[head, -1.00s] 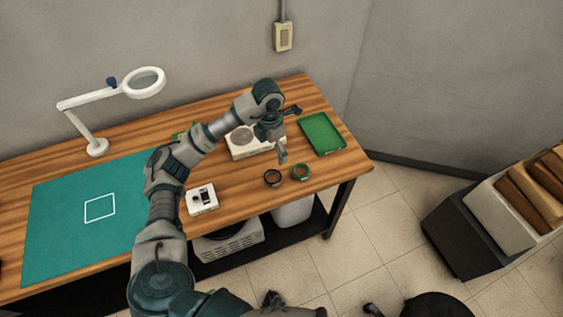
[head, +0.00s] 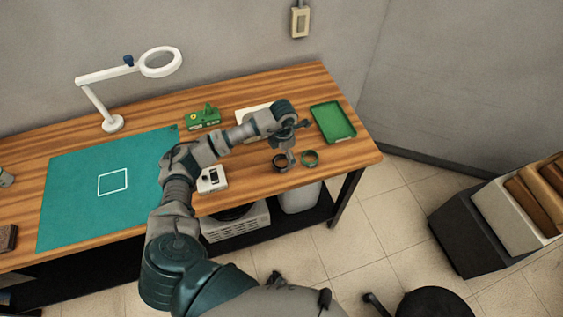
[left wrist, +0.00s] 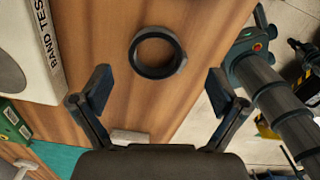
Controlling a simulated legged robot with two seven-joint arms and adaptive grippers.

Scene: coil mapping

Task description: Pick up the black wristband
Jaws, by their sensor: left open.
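My left gripper (left wrist: 158,88) is open and empty, with one finger at each side. In the head view the left gripper (head: 291,154) hangs over or just beside the wristband, and its fingers are small there. I cannot make out my right gripper.
A white device marked "BAND TES" (left wrist: 28,50) stands left of the wristband. A green tray (head: 333,122) lies at the table's right end. A small white device (head: 212,179) and a teal mat (head: 85,210) lie further left. A magnifier lamp (head: 112,123) stands behind.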

